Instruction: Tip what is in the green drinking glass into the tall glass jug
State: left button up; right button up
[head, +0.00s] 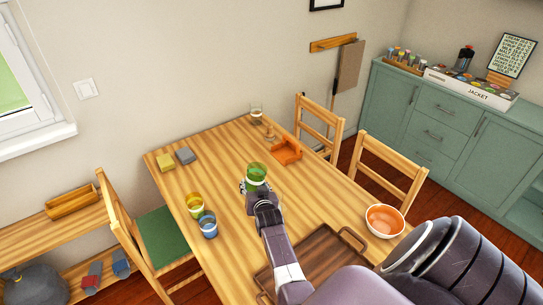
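The green drinking glass (256,171) is near the middle of the wooden table, and its lower part is hidden by my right gripper. My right gripper (257,184) is right at the glass, with its fingers around the lower part. I cannot tell whether they are closed on it, or whether the glass touches the table. What is in the glass is too small to make out. A clear glass vessel (256,112), likely the tall glass jug, stands upright at the table's far edge, apart from my gripper. My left gripper is not in view.
A yellow glass (194,203) and a blue glass (208,227) stand left of my gripper. An orange tray (287,152) lies beyond it to the right. A brown tray (325,263) and a bowl (384,221) are nearer. Two small blocks sit at the far left; table between is clear.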

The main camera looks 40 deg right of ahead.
jog(key=shift+r, duration=1.45)
jog(key=shift+s+d, duration=0.1)
